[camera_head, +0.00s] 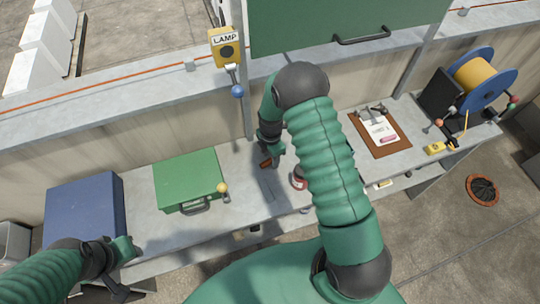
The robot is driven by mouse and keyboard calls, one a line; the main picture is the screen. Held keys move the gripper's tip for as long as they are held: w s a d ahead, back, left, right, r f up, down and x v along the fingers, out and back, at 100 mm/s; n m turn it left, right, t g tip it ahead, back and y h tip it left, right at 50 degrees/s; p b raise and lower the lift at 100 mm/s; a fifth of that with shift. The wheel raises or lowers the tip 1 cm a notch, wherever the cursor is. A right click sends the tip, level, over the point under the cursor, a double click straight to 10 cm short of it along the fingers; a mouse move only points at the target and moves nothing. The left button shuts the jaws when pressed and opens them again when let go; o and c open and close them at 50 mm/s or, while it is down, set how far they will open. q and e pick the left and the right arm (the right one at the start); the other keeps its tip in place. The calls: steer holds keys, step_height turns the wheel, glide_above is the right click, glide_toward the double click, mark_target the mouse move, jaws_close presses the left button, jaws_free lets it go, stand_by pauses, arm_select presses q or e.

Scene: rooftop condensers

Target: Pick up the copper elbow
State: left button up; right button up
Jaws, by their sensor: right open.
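A small copper-brown piece, which looks like the copper elbow (265,163), lies on the grey bench just below my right gripper. My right gripper (272,157) is open and points down at the bench, close over this piece. The fingers partly cover it, and I cannot tell whether they touch it. My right arm arches over the bench. My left gripper (119,290) is at the lower left near the blue box, far from the copper piece. Its fingers are too small and dark to read.
A red-and-white can (299,178) stands right of my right gripper, partly behind my arm. A green case (189,180) and a blue box (85,208) sit left. A clipboard (380,131) and cable reel (474,80) are right. Bare bench (245,185) lies beside the green case.

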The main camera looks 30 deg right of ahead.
steer(key=shift+f, duration=0.3)
steer(key=shift+c, duration=0.4)
jaws_close()
steer(key=shift+w+r, duration=0.1)
steer(key=shift+r, duration=0.1)
